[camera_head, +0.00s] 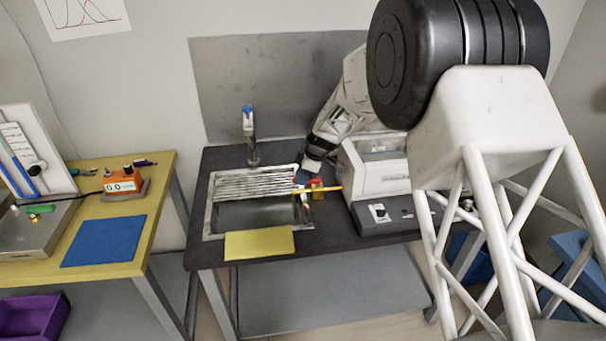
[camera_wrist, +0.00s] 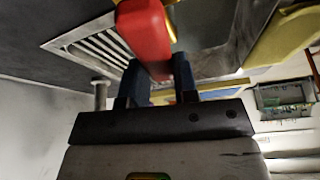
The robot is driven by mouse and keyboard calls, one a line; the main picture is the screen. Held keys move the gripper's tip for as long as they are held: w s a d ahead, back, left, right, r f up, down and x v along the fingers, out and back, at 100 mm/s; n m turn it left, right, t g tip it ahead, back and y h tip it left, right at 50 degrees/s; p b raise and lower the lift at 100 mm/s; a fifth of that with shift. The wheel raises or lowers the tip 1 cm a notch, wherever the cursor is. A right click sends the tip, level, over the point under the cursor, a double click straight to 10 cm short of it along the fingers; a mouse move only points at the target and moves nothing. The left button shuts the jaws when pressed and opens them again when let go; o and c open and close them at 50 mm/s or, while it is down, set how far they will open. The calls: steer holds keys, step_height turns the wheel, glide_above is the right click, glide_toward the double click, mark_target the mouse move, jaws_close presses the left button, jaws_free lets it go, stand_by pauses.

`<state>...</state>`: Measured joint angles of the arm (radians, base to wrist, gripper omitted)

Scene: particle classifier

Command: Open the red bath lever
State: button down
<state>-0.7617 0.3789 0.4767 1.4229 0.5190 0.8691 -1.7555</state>
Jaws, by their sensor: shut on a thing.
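The red bath lever (camera_wrist: 145,32) fills the upper middle of the wrist view. Its near end sits between the two dark blue fingers of my gripper (camera_wrist: 157,68), which are shut on it. In the head view my gripper (camera_head: 306,178) is at the right edge of the sink bath (camera_head: 240,232), beside the machine. Only a small red bit of the lever (camera_head: 316,182) shows there, next to yellow parts. How far the lever is turned cannot be told.
A white machine (camera_head: 375,172) stands close to the right of my gripper. A metal rack (camera_head: 255,184) covers the back of the bath, with a tap (camera_head: 250,135) behind. A yellow cloth (camera_head: 260,244) hangs at the front. A yellow table (camera_head: 160,175) is left.

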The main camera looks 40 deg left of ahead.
steer(key=shift+s+d+n+g+h, duration=0.3)
steer(key=shift+s+d+n, duration=0.1)
steer(key=shift+n, duration=0.6)
steer(key=c, duration=0.9)
jaws_free()
steer(key=shift+r, duration=0.1)
steer(key=shift+r, duration=1.45)
steer(key=shift+s+d+r, duration=0.1)
steer(key=shift+s+r, duration=0.05)
steer(key=shift+r, duration=0.1)
steer(key=shift+s+d+r, duration=0.25)
steer(key=shift+s+d, duration=1.5)
steer(key=shift+d, duration=0.15)
steer(key=shift+s+d+r, duration=0.2)
steer(key=shift+s+d, duration=1.6)
steer(key=shift+d, duration=0.1)
steer(key=shift+s+d+r, duration=0.25)
steer(key=shift+s+d, duration=1.5)
steer(key=shift+d, duration=0.15)
